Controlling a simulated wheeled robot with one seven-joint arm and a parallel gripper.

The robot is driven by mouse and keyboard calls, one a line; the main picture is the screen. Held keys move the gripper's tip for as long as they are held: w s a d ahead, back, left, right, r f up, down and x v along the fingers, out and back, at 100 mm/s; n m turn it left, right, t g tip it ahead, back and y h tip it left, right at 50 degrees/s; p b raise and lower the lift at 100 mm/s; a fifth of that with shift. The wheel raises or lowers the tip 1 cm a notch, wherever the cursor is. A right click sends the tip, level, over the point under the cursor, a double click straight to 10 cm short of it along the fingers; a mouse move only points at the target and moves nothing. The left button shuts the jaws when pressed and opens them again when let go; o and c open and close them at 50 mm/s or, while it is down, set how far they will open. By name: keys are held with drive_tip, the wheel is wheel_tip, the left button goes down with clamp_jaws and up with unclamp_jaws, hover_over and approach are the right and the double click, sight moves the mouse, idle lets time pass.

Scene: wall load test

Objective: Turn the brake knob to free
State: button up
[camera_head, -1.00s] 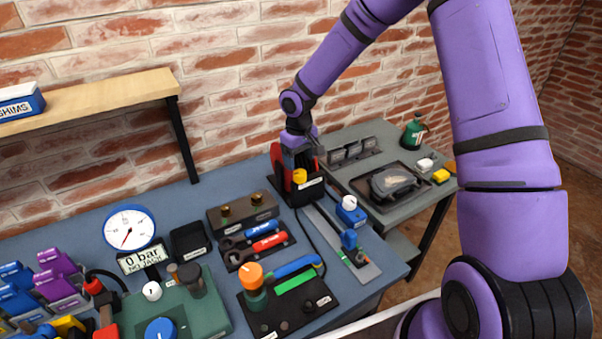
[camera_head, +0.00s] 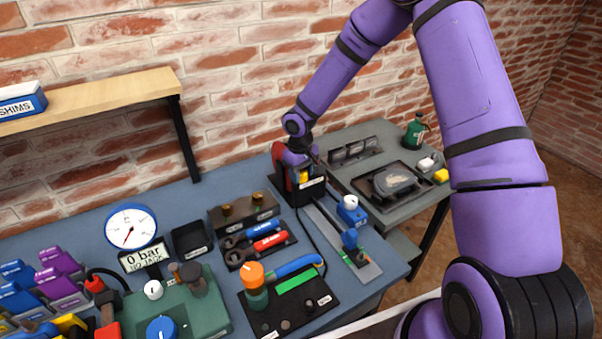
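A red and black unit (camera_head: 281,169) stands at the back right of the blue bench, with a white label (camera_head: 312,184) too small to read. A yellow knob-like part (camera_head: 303,176) shows on its front, partly covered by my gripper. I cannot tell for sure that this is the brake knob. My gripper (camera_head: 305,168) is at the top of this unit, close to the yellow part. Its fingers are small and partly hidden, so I cannot tell whether they are open or touch the knob. The knob's setting cannot be read.
A grey side table (camera_head: 362,140) is behind right. A wooden shelf (camera_head: 110,95) overhangs the left.

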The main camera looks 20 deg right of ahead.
sight(301, 172)
drive_tip(key=shift+n, duration=0.5)
drive_tip(key=n, duration=0.3)
drive_tip(key=shift+n, duration=2.3)
drive_tip(key=o, duration=0.9)
drive_tip(key=shift+o, duration=0.2)
wheel_tip(301, 172, up, 11)
drive_tip(key=shift+s+f, duration=0.1)
